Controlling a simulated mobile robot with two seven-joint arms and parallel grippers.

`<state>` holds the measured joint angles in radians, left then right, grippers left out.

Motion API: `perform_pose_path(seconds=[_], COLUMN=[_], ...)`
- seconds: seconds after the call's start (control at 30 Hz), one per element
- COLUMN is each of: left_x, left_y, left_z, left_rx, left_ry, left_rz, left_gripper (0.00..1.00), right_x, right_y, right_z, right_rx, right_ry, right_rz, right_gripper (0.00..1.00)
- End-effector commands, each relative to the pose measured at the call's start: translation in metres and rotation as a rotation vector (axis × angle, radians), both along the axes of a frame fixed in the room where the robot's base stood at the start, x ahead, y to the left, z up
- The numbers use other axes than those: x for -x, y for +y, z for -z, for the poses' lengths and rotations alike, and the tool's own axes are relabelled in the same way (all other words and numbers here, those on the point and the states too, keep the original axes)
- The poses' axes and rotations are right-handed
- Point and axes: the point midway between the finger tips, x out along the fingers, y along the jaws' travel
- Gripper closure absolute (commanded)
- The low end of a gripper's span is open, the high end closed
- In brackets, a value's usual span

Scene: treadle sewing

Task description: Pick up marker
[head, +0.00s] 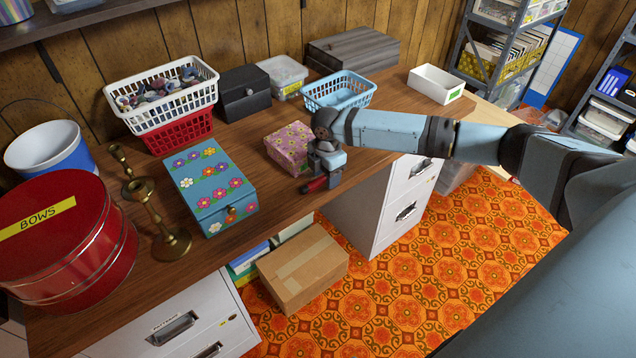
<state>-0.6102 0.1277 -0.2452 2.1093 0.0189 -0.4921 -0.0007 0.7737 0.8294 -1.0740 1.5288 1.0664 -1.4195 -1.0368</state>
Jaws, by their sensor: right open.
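A small dark red thing with a black end, which looks like the marker (314,185), lies at the front edge of the wooden desk. My right gripper (322,180) is open and points down right over it. The fingers hide part of the marker, and I cannot tell whether they touch it or stand around it. My left gripper is out of view.
A pink flowered box (288,147) stands close to the left of my right gripper. A blue flowered box (210,185), brass candlesticks (168,240) and a red tin (65,245) stand further left. A blue basket (338,92) is behind.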

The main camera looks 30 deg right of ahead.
Motion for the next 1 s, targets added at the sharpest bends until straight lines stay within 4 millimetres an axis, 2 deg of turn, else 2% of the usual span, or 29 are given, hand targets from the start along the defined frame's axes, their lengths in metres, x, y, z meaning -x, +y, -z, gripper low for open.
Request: perform_pose_path(seconds=[0.07,0.2,0.3,0.63,0.73,0.87,1.0], left_x=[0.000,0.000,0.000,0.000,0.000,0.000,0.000], left_y=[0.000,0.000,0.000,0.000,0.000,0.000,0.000], left_z=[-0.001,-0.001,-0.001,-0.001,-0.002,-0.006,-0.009], left_rx=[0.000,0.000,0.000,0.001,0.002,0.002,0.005], left_ry=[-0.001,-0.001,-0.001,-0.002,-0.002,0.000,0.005], left_rz=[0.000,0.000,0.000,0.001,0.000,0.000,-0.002], left_gripper=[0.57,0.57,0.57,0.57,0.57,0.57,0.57], right_x=[0.000,0.000,0.000,0.000,-0.001,-0.001,-0.001], right_y=[0.000,0.000,0.000,0.000,0.000,-0.001,0.000], right_z=[-0.001,-0.001,-0.001,-0.001,-0.007,-0.027,-0.063], right_rx=[0.000,0.000,0.000,0.000,0.000,0.000,-0.001], right_ry=[0.000,0.000,0.000,0.000,-0.002,-0.003,-0.005], right_rz=[0.000,0.000,0.000,0.000,0.001,0.001,-0.001], right_gripper=[0.49,0.81,1.00,1.00,1.00,1.00,1.00])
